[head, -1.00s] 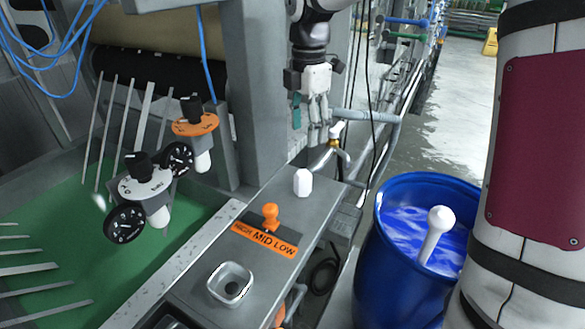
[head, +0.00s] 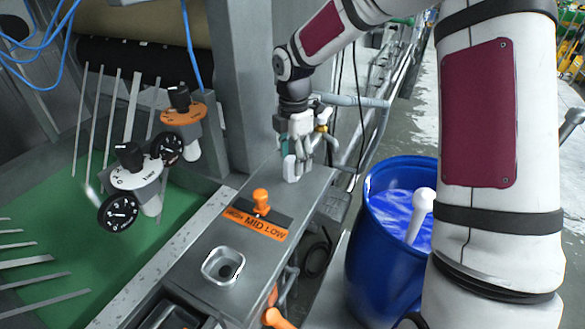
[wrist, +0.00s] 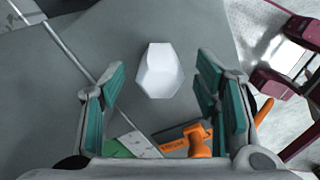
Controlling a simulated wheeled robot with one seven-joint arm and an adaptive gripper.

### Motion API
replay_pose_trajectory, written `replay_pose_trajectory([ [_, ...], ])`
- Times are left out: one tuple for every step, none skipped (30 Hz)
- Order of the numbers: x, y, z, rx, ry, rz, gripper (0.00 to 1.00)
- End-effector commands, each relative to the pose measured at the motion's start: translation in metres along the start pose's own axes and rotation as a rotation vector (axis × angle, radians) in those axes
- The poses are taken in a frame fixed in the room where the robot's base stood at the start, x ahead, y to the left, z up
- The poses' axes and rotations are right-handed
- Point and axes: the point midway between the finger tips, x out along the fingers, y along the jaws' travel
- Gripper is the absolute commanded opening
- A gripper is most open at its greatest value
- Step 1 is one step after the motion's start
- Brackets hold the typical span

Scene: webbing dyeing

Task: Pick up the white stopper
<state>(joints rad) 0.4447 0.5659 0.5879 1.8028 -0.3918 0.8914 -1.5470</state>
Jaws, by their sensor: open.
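The white stopper (head: 290,168) is a small faceted white block standing on the grey ledge (head: 205,243), behind the orange lever. In the wrist view the stopper (wrist: 160,70) lies ahead of and roughly midway between the two teal-padded fingers. My gripper (head: 300,165) is open and low over the ledge, right at the stopper, and partly covers it in the head view. In the wrist view my gripper (wrist: 158,88) has a clear gap on both sides of the stopper, and neither finger visibly touches it.
An orange lever (head: 261,200) stands on a HIGH MID LOW plate in front of the stopper. A square metal socket (head: 223,266) sits nearer on the ledge. Dial gauges (head: 120,213) are at left. A blue barrel (head: 375,260) with a white-knobbed rod stands at right.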

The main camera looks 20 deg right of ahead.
Motion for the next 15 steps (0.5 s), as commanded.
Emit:
replay_pose_trajectory([
  [0.0049,-0.0008,-0.0005,0.000,0.001,-0.002,0.56],
  [0.0068,-0.0005,-0.0003,0.000,0.000,0.000,0.56],
  [0.0086,-0.0003,-0.0001,0.000,-0.001,0.000,0.56],
  [0.0095,-0.0002,0.0000,0.000,-0.001,0.001,0.56],
  [0.0099,-0.0001,0.0000,0.000,-0.001,0.001,0.56],
  [0.0101,0.0000,0.0001,0.000,-0.001,0.001,0.56],
  [0.0101,0.0000,0.0001,0.000,-0.001,0.001,0.56],
  [0.0100,0.0001,0.0002,0.001,-0.001,0.001,0.56],
  [0.0100,0.0001,0.0001,0.000,-0.001,0.001,0.56],
  [0.0099,0.0001,0.0001,0.000,-0.001,0.001,0.56],
  [0.0099,0.0001,0.0001,0.000,-0.001,0.001,0.52],
  [0.0098,0.0001,0.0002,0.000,-0.001,0.001,0.43],
  [0.0098,0.0001,0.0002,0.001,-0.001,0.001,0.36],
  [0.0098,0.0001,0.0001,0.001,-0.001,0.001,0.29],
  [0.0097,0.0001,0.0002,0.000,-0.001,0.001,0.20],
])
